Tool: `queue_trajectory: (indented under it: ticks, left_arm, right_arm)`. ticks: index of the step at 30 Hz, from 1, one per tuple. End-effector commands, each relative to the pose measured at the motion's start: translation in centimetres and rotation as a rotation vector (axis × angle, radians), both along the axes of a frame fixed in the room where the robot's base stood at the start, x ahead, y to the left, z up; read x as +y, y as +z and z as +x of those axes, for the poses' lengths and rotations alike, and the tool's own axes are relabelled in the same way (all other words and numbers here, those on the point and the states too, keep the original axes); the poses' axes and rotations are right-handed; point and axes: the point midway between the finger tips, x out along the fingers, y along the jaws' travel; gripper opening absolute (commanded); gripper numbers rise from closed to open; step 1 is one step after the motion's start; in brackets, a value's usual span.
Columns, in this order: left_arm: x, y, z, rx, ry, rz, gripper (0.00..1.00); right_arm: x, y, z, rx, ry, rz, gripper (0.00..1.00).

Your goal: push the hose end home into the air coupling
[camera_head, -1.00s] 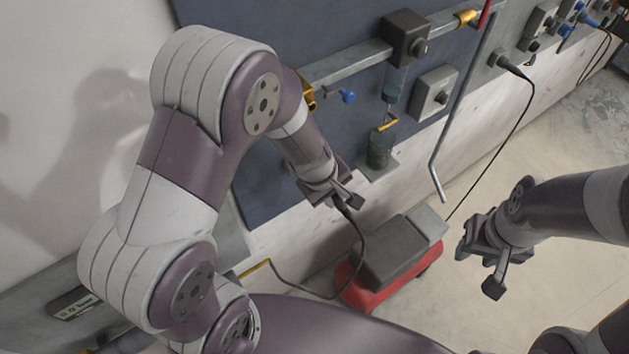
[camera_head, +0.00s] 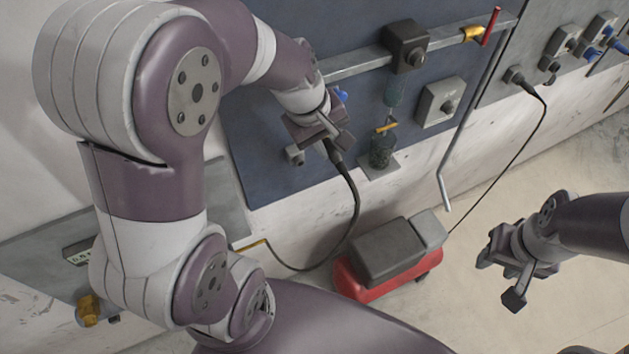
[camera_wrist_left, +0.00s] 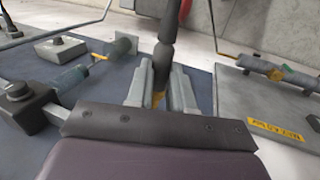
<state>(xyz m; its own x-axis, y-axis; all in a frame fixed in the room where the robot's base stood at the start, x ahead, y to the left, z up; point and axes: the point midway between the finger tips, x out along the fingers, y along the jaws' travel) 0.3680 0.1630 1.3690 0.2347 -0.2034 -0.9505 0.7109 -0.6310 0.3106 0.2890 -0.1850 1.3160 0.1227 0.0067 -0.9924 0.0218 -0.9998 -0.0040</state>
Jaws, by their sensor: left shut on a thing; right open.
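My left gripper (camera_head: 322,140) is shut on the black hose end (camera_head: 334,153), in front of the blue wall panel. The hose (camera_head: 352,215) hangs from it in a curve and runs down to the left. In the left wrist view, the dark hose end (camera_wrist_left: 165,50) sits between the two fingers (camera_wrist_left: 158,85), with a yellowish bit showing low between them. I cannot clearly make out the air coupling; the left arm covers the rail's left end, beside a blue knob (camera_head: 341,95). My right gripper (camera_head: 512,272) is open and empty at the right, away from the wall.
A metal rail (camera_head: 360,65) carries a dark box (camera_head: 405,45). Below are a glass bowl unit (camera_head: 382,150) and a grey switch box (camera_head: 440,100). A red-based compressor (camera_head: 385,265) stands on the floor. A bent pipe (camera_head: 455,150) hangs right. Floor beside my right gripper is clear.

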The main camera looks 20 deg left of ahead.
Motion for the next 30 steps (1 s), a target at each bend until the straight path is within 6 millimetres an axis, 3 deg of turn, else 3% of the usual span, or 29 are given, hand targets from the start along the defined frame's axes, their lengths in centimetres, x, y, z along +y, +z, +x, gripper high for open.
queue_trajectory:
  ticks: [6, 17, 30]
  left_arm:
    - [0.3, 1.3, 0.2, -0.001, -0.002, 0.001, 0.0]
    - [0.4, 1.3, 0.3, 0.002, -0.002, -0.001, 0.0]
    - [3.6, 1.5, 3.0, 0.037, 0.001, -0.044, 0.0]
  right_arm:
    - [0.0, 0.0, 0.0, 0.0, 0.0, 0.0, 0.43]
    - [0.0, 0.0, 0.0, 0.0, 0.0, 0.0, 0.43]
    - [0.0, 0.1, 0.0, 0.0, 0.0, 0.0, 0.43]
